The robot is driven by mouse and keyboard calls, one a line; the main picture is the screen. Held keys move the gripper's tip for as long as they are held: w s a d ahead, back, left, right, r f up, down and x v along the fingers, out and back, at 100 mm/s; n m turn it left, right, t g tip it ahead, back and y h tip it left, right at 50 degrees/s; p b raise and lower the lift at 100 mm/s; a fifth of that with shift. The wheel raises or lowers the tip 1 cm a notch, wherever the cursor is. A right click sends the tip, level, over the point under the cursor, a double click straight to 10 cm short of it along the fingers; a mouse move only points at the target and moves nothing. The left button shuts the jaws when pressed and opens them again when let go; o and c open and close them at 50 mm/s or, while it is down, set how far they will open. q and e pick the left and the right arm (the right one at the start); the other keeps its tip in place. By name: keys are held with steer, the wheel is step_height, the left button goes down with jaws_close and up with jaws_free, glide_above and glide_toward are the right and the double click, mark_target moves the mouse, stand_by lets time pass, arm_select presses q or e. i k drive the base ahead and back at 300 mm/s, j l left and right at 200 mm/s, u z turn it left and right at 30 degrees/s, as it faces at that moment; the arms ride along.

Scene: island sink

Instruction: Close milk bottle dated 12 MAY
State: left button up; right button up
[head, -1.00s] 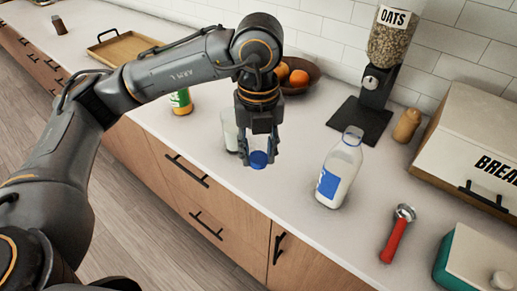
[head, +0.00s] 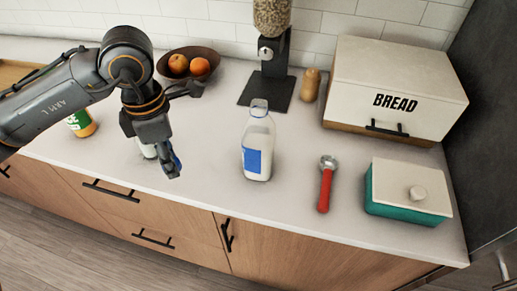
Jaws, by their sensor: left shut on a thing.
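A milk bottle (head: 258,143) with a blue label stands upright on the counter near the middle of the head view. Its clear neck shows no blue cap, and I cannot read a date on it. My left gripper (head: 172,168) is to the left of the bottle, apart from it, above the front part of the counter. It is shut on a small blue cap (head: 177,164), mostly hidden by the fingers. A white or glass container (head: 147,151) stands partly hidden behind that gripper. My right gripper is out of view.
A red-handled tool (head: 326,185) and a teal box with a pale lid (head: 408,190) lie right of the bottle. Behind are a bread box (head: 395,85), a dispenser (head: 270,80), a wooden shaker (head: 310,85) and a fruit bowl (head: 203,68). Counter between gripper and bottle is clear.

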mark_target(258, 132)
steer(key=j+z, duration=0.35)
steer(key=j, duration=0.15)
steer(key=j+z, duration=0.4)
steer(key=k+j+z, duration=0.15)
steer(key=j+z, duration=0.2)
steer(key=j, duration=0.2)
